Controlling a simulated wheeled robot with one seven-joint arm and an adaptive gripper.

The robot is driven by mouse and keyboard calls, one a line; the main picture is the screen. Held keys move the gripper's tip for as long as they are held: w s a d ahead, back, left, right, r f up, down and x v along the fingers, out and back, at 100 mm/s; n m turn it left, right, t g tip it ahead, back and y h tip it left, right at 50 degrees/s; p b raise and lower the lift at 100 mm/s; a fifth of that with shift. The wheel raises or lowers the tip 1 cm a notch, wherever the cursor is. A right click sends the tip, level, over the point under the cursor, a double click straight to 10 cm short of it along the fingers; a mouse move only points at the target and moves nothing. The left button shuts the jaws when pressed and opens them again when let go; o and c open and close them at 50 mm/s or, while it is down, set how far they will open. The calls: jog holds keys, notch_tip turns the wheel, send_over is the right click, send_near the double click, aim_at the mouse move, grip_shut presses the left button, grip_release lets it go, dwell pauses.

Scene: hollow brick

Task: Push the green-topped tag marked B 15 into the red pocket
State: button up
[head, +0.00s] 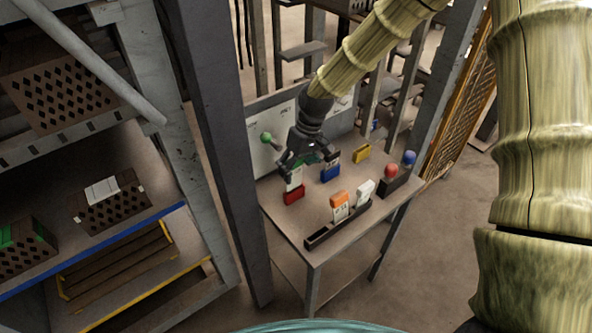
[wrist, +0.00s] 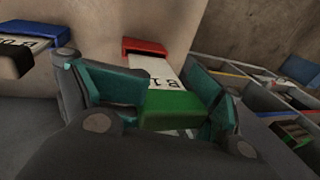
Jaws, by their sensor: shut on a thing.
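The tag with the green top (wrist: 170,110) and white body (wrist: 160,80) is between my gripper's (wrist: 158,92) teal finger pads in the wrist view. The lettering starts "B 1"; the rest is covered. The tag's far end meets the mouth of the red pocket (wrist: 145,46); how deep it sits I cannot tell. In the head view my gripper (head: 308,160) is shut on the tag, whose white part (head: 295,178) stands above the red pocket (head: 293,195) on the table.
A blue pocket (head: 330,173) with a black-topped tag (wrist: 18,58) is close beside. A yellow pocket (head: 361,153) stands farther back. A dark rack (head: 322,236) holds an orange-topped tag (head: 340,203) and a white one (head: 365,192). Red (head: 391,171) and blue (head: 409,157) knobs stand right.

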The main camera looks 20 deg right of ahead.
aim_at(303, 157)
jog(key=shift+f+b, duration=1.05)
jog(key=shift+f, duration=1.65)
dwell(1.4)
jog(key=o, duration=1.9)
jog(key=v, duration=1.2)
jog(key=shift+d, duration=0.1)
